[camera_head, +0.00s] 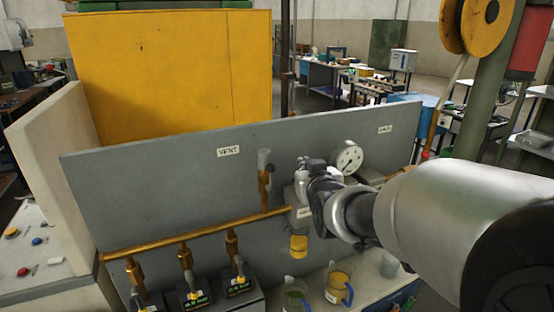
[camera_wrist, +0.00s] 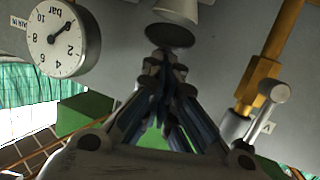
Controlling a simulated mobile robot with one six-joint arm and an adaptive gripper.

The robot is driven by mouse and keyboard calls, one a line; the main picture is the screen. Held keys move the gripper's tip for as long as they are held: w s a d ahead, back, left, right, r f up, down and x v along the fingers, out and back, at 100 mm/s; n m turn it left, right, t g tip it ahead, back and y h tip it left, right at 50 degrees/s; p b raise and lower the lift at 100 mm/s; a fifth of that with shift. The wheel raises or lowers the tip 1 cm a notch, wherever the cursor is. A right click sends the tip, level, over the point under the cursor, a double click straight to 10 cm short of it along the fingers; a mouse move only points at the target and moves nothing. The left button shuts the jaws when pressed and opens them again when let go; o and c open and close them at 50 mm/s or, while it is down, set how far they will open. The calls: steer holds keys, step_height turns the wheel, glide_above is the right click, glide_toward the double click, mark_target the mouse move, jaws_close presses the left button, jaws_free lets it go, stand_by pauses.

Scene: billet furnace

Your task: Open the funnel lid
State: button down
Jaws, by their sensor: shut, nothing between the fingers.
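In the wrist view, which is upside down, a dark round disc that looks like the funnel lid (camera_wrist: 170,36) sits against the end of a pale cylindrical body (camera_wrist: 178,9), likely the funnel. The disc looks closed on it. My gripper (camera_wrist: 165,62) is shut and empty, its fingertips just short of the disc; I cannot tell whether they touch. In the head view my gripper (camera_head: 312,172) is at the grey panel, in front of the pale fitting on the brass pipe, and hides most of the lid area.
A pressure gauge (camera_head: 347,158) is close beside my gripper. A brass vent valve (camera_head: 265,182) stands to its left on the brass pipe (camera_head: 190,235). Jugs (camera_head: 339,289) and valve handles stand lower in front of the grey panel (camera_head: 150,185).

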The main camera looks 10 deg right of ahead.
steer(key=shift+r, duration=0.1)
steer(key=shift+w+a+r+g+p, duration=0.1)
steer(key=shift+w+r+g+p, duration=0.15)
steer(key=shift+p, duration=0.6)
